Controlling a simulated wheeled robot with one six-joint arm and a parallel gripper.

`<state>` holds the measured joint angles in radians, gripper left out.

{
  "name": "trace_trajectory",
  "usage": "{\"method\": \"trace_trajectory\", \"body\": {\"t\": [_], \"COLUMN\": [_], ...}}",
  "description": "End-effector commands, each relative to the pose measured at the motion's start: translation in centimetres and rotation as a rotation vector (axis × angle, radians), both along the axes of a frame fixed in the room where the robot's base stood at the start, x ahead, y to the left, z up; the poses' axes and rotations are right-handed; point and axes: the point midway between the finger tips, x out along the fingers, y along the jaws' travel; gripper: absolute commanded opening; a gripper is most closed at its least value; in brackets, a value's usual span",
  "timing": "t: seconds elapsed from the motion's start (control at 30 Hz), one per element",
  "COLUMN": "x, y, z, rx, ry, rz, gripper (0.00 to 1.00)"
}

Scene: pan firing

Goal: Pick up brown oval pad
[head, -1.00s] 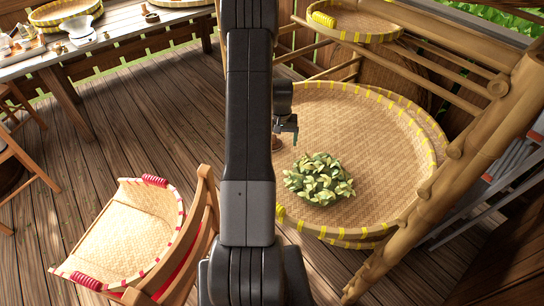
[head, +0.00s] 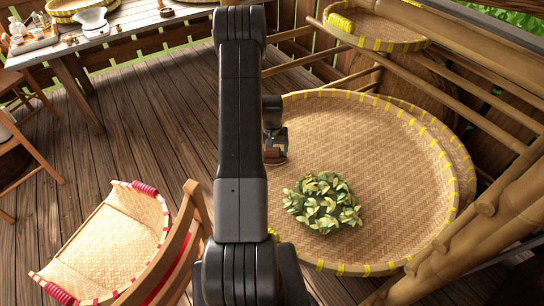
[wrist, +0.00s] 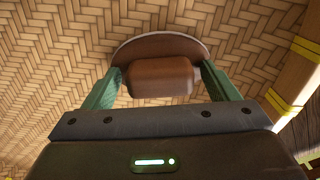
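The brown oval pad (wrist: 160,60) has a rounded oval base and a raised block-shaped grip on top. In the head view the pad (head: 272,156) shows as a brown patch at the left side of the large round woven tray (head: 370,150), partly hidden by my arm and gripper (head: 277,140).
A heap of green leaves (head: 322,203) lies on the tray, right of the pad. Bamboo poles (head: 490,210) frame the tray's right side. A smaller tray (head: 385,28) sits above at the back.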

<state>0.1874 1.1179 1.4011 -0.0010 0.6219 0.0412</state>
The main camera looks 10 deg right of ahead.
Motion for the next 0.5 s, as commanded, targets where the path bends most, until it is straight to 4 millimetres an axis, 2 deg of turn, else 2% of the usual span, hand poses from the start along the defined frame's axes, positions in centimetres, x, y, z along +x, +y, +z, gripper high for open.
{"method": "trace_trajectory", "body": {"t": [0.03, 0.3, 0.5], "x": [0.0, 0.0, 0.01], "y": [0.01, 0.01, 0.01], "z": [0.01, 0.03, 0.14], "rx": [0.0, 0.0, 0.0], "ry": [0.0, 0.0, 0.0], "rz": [0.0, 0.0, 0.0], "gripper": [0.7, 0.19, 0.19]}}
